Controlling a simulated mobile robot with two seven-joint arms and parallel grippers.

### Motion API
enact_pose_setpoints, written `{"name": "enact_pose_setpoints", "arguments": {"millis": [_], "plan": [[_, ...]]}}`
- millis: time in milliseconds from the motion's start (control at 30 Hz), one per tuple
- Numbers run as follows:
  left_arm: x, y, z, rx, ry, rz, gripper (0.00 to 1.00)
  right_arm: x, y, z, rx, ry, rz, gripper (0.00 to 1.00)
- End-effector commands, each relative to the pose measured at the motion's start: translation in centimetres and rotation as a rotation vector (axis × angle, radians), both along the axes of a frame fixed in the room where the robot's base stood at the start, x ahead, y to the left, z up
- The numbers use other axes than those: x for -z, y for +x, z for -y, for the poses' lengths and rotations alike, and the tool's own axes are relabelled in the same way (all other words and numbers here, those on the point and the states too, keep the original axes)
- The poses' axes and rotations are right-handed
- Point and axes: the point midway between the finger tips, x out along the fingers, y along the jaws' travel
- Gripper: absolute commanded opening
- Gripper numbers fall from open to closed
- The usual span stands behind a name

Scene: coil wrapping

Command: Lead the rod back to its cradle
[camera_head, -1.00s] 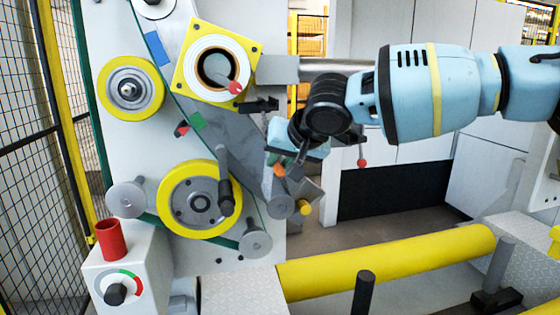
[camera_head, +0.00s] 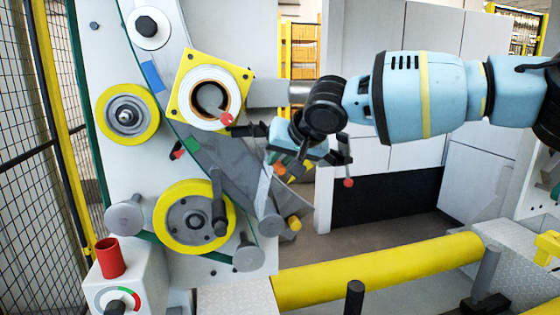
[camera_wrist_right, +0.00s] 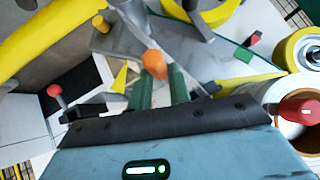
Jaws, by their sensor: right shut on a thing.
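My right gripper (camera_head: 275,160) is in front of the machine's right side, below the yellow square plate. Its green fingers (camera_wrist_right: 163,85) are shut on a grey rod (camera_wrist_right: 128,30) with a rounded orange end (camera_wrist_right: 154,63). The orange end also shows just under the gripper in the head view (camera_head: 280,168). The rod slants away from the fingers toward the machine. The gripper body hides part of it in the head view. I cannot tell which part is its cradle. My left gripper is not in view.
A white roll (camera_head: 209,97) with a red-tipped handle is close left of the gripper. A red-knobbed lever (camera_head: 348,183) stands to its right. The large yellow-rimmed wheel (camera_head: 160,215) is at lower left. A long yellow roller (camera_head: 380,270) lies below. The floor area between is open.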

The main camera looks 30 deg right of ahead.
Motion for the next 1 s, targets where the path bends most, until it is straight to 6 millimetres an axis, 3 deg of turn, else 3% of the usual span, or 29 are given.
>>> {"name": "enact_pose_setpoints", "arguments": {"millis": [400, 1000], "plan": [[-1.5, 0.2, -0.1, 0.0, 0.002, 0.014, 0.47, -2.4, -0.3, 0.8, 0.0, 0.0, 0.004, 0.0], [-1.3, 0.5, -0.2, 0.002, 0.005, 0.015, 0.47, -2.3, -0.3, 0.9, 0.0, 0.0, 0.001, 0.0]]}}
